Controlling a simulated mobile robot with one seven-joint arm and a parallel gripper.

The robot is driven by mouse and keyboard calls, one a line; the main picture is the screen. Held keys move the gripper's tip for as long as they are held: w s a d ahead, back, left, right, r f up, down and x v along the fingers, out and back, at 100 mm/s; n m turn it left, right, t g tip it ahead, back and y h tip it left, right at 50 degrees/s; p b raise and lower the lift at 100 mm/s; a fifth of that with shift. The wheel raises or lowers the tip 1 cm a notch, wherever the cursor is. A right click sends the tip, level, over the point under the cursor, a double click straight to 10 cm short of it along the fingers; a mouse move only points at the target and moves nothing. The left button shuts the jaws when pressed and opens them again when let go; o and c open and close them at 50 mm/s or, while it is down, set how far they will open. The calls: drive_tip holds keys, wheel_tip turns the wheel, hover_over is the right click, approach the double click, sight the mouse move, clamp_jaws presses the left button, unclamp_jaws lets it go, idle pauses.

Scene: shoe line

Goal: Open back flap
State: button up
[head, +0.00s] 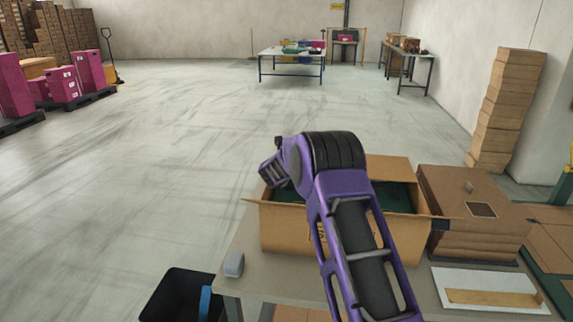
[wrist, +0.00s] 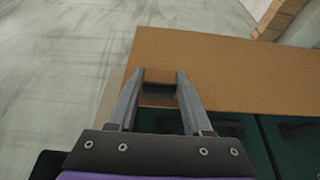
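An open cardboard box (head: 285,230) stands on the table in front of me, with dark green contents (head: 395,195) inside. Its back flap (head: 388,167) shows as a brown panel rising at the far side, partly behind my purple arm. In the wrist view the back flap (wrist: 235,72) is a wide brown panel beyond the dark green contents (wrist: 292,145). My gripper (wrist: 162,80) has its two fingers apart, the tips over the flap's near left part. I cannot tell whether they touch it.
A stack of flat cardboard (head: 470,205) stands close to the box's right. A small grey block (head: 234,264) lies at the table's left edge, above a black bin (head: 180,293). Open floor spreads to the left.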

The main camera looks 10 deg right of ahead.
clamp_jaws()
idle(1.0)
